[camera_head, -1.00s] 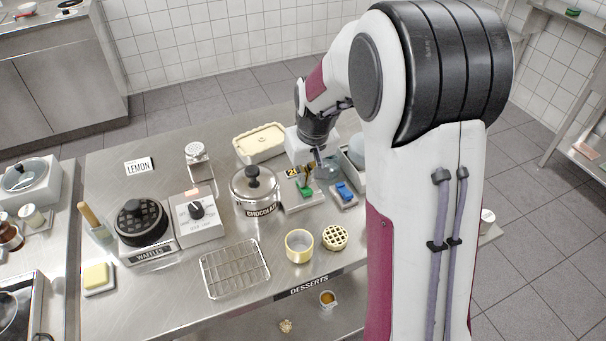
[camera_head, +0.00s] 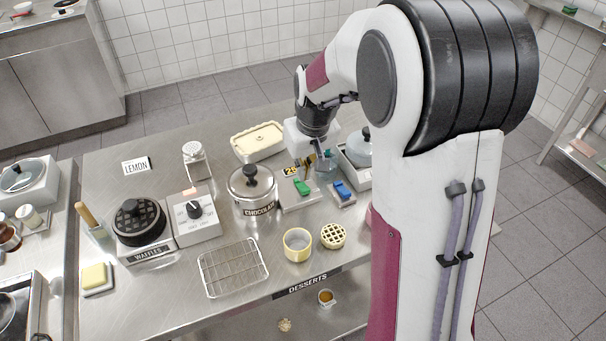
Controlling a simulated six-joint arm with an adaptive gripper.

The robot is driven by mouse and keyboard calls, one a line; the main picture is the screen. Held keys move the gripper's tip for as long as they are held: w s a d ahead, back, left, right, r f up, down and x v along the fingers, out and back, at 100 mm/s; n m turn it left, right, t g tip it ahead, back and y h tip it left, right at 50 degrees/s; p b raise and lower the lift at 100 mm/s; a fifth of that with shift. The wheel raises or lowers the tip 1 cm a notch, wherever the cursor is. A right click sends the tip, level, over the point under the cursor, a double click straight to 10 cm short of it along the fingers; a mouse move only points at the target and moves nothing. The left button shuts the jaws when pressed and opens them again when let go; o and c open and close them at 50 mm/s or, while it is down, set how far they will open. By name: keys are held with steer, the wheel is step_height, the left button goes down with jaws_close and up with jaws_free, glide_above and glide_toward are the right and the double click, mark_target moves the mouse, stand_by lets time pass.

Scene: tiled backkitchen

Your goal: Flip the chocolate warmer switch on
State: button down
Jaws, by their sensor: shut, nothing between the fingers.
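The chocolate warmer (camera_head: 253,190) is a steel pot with a black-knobbed lid and a "CHOCOLAT" label, at the middle of the steel table. Just right of it is a light plate with a green switch (camera_head: 302,187) and a yellow-black tag. A second plate with a blue switch (camera_head: 343,189) lies to its right. My gripper (camera_head: 314,161) is shut and empty, low above the table, just behind the green and blue switches. Whether it touches anything is too small to tell. The switch positions are also hard to read.
A pale rectangular dish (camera_head: 259,139) stands behind the warmer. A lidded pot (camera_head: 358,148) stands right of my gripper, partly hidden by my arm. The waffle iron (camera_head: 139,222) and dial box (camera_head: 195,214) are left. A wire rack (camera_head: 233,267) and yellow cup (camera_head: 297,244) are in front.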

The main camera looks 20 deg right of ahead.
steer(key=v, duration=0.9)
steer(key=shift+r, duration=0.25)
stand_by(0.4)
steer(key=s+a+r+t, duration=0.1)
steer(key=s+a, duration=0.3)
steer(key=s, duration=0.8)
steer(key=s+a+r+t, duration=0.1)
steer(key=s+a, duration=0.3)
steer(key=s, duration=0.8)
steer(key=shift+r+t, duration=0.4)
steer(key=shift+r, duration=0.25)
